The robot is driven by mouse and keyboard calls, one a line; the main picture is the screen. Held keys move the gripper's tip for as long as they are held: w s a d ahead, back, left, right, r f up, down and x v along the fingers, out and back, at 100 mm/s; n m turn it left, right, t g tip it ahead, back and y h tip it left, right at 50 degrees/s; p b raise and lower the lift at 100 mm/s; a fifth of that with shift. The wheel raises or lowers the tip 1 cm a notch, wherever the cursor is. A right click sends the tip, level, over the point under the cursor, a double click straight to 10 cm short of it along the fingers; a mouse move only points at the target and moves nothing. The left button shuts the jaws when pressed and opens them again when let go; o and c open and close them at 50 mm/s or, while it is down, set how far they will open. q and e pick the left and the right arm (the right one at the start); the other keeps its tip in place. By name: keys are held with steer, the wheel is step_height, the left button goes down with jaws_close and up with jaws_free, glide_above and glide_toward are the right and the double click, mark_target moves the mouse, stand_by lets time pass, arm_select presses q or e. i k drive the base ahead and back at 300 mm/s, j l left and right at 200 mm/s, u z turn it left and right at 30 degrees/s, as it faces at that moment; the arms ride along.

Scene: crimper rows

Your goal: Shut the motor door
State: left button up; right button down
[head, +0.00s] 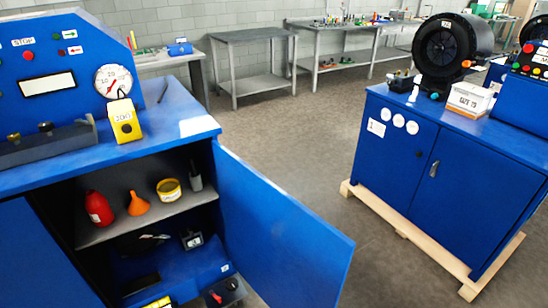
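A blue cabinet stands at the left, and its blue door (277,237) is swung wide open, hinged on the cabinet's right front edge and jutting towards me and to the right. Inside, the grey shelf (105,232) holds a red bottle (98,207), an orange funnel (138,204) and a yellow tin (169,190). Below the shelf is a dark compartment with a blue housing (185,270), perhaps the motor. Neither of my grippers is in view.
A second blue cabinet (400,165) on a wooden pallet (400,231) stands at the right, with a black round machine (446,50) and a white box (468,100) on top. Grey floor (290,140) lies free between. Workbenches (345,48) line the back wall.

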mark_target(292, 258)
steer(key=i+l+u, duration=0.1)
steer(key=l+u, duration=0.35)
steer(key=l, duration=0.3)
steer(key=l+u, duration=0.45)
steer(key=l, duration=0.25)
steer(key=i+l+u, duration=0.1)
steer(key=l+u, duration=0.3)
steer(key=l, duration=0.25)
steer(key=l+u, duration=0.35)
steer(key=l, duration=0.25)
steer(key=k+l+u, duration=0.1)
steer(key=l+u, duration=0.3)
steer(key=l, duration=0.25)
